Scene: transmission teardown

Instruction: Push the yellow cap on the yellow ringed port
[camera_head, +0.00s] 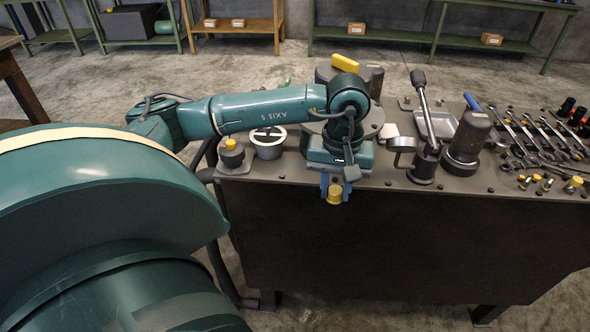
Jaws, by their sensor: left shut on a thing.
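My left gripper (335,186) points down at the front edge of the workbench, its two blue fingers shut on a small yellow cap (334,196). The cap hangs between the fingertips, in front of the bench's dark front panel. My left arm and wrist cover the middle of the bench behind it. A large grey round housing (372,76) stands behind the wrist, partly hidden. I cannot make out a yellow ringed port on it. My right gripper is not in view.
On the workbench (440,186), a dark pot with a yellow top (231,151) and a silver round can (268,143) stand left.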

